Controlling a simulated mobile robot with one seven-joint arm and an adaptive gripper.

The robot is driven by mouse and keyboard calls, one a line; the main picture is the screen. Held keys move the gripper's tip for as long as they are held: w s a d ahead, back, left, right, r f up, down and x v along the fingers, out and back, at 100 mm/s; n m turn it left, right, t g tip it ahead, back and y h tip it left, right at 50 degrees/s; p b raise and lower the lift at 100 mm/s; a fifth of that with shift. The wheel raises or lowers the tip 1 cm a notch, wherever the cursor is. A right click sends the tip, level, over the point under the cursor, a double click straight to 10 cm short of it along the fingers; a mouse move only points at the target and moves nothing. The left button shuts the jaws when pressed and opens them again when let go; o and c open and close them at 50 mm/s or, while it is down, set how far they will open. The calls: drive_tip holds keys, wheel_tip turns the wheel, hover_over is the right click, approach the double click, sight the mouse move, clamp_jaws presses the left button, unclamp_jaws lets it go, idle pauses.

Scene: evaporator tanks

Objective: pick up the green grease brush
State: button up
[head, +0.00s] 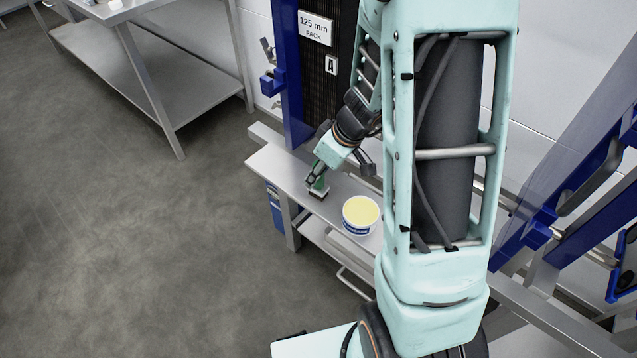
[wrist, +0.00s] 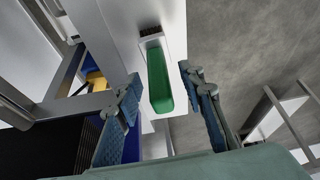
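The green grease brush (head: 319,187) stands on a narrow steel bench (head: 270,165) in the head view, its dark bristle end low at the bench top. In the wrist view its green handle (wrist: 159,82) points toward my gripper, with brown bristles at the far end. My gripper (wrist: 160,75) is open, with one blue-grey finger on each side of the handle and visible gaps to both. In the head view my gripper (head: 315,176) is at the brush's upper end, hiding part of the handle.
A white tub with pale yellow contents (head: 360,213) stands on the bench, right of the brush. A blue post (head: 290,75) and a dark finned pack (head: 328,80) rise behind the bench. A steel table (head: 150,65) is at the back left. Open floor (head: 130,240) lies left.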

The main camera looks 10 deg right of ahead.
clamp_jaws()
drive_tip(key=shift+r, duration=0.15)
idle(0.4)
